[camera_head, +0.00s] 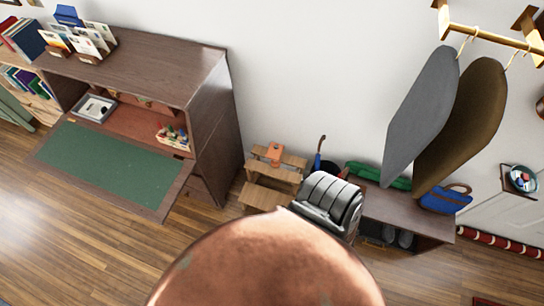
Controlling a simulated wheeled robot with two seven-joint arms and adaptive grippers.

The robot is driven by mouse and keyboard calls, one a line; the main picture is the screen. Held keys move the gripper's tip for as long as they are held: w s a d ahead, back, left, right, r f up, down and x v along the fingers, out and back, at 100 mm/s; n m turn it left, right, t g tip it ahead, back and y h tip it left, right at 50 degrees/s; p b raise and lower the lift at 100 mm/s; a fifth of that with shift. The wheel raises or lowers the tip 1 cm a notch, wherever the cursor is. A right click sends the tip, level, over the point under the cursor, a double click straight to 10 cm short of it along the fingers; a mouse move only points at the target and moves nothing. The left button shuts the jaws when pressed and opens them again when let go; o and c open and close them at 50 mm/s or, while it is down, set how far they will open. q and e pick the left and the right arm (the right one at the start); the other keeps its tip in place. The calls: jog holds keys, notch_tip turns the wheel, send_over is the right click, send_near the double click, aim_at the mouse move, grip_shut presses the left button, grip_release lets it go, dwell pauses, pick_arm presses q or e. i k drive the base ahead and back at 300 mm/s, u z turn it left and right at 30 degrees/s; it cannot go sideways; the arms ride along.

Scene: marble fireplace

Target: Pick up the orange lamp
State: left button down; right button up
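A small orange object (274,153), possibly the orange lamp, stands on the upper step of a wooden step stool (262,196) against the wall. It is too small to make out in detail. A large, rounded copper-coloured surface (265,265) fills the bottom middle, very close to the camera; I cannot tell what it belongs to. A grey ribbed form (330,203) shows just behind it, and I cannot tell what it is. Neither of my grippers can be made out in this view.
A dark wooden desk (150,65) with a lowered green-topped flap (105,165) stands at the left. A low bench (400,215) with a blue bag (445,198) is at the right. Grey (422,115) and brown (465,120) garments hang above it. Wood floor is clear at lower left.

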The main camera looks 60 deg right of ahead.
aim_at(273, 154)
jog(key=z, duration=0.7)
jog(key=i, duration=1)
jog(key=z, duration=0.85)
